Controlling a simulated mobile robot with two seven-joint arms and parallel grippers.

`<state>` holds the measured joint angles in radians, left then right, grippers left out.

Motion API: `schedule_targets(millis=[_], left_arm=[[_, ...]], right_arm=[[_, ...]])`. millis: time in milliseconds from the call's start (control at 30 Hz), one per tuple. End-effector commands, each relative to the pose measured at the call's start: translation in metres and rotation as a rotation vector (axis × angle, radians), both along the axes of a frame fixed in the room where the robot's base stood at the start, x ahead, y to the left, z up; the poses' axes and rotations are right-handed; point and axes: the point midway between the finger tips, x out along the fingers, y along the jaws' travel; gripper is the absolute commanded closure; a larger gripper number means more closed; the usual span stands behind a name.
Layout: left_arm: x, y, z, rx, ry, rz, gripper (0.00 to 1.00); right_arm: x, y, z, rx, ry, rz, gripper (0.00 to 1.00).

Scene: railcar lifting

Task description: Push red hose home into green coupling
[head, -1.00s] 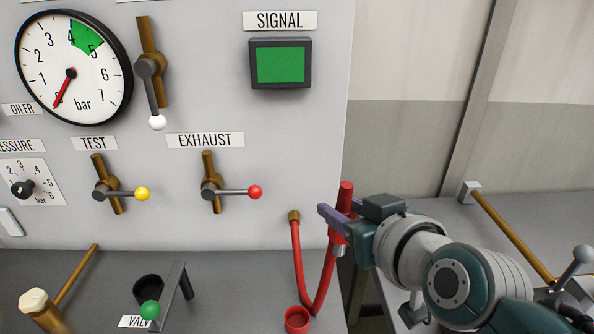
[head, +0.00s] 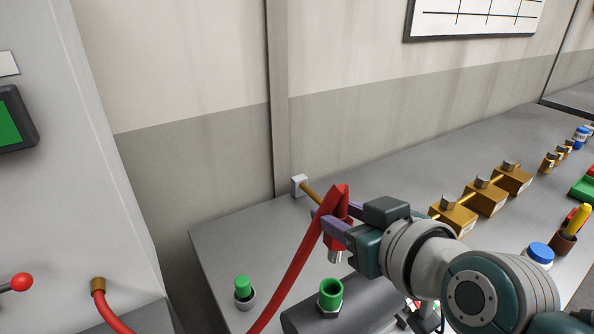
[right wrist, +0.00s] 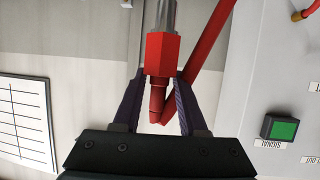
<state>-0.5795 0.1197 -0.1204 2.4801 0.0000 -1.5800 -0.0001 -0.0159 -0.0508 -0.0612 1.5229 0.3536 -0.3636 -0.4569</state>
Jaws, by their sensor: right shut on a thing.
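My right gripper (head: 333,222) is shut on the end fitting of the red hose (head: 292,275). The fitting's metal tip points down in the head view. In the right wrist view the red hex fitting (right wrist: 162,54) sits between the two fingers (right wrist: 155,100), with its metal tip beyond them. The green coupling (head: 330,293) is an upright open socket on a dark grey cylinder, below the hose tip and apart from it. The hose runs down to the lower left, out of view. My left gripper is not in view.
A green-capped fitting (head: 243,287) stands left of the coupling. Brass blocks (head: 453,214) line the bench to the right. A brass-handled hammer (head: 301,186) lies behind the gripper. The panel (head: 60,180) with a red-knobbed lever (head: 21,282) is at left.

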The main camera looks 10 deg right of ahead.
Motion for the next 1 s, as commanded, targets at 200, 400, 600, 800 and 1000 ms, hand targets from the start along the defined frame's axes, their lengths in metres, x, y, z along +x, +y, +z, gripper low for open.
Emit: schedule_targets(millis=[200,400,600,800,1000], left_arm=[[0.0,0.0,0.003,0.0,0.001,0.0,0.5],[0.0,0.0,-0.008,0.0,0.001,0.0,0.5],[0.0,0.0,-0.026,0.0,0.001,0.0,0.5],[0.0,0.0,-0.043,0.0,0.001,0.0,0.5],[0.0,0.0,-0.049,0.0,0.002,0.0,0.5]], right_arm=[[0.0,-0.001,0.001,-0.006,-0.001,0.004,1.0],[0.0,0.0,-0.012,-0.006,-0.001,0.006,1.0],[0.0,0.0,-0.032,-0.006,-0.002,0.006,1.0],[0.0,0.0,-0.051,-0.006,-0.001,0.005,1.0],[0.0,0.0,-0.058,-0.005,-0.003,0.005,1.0]])
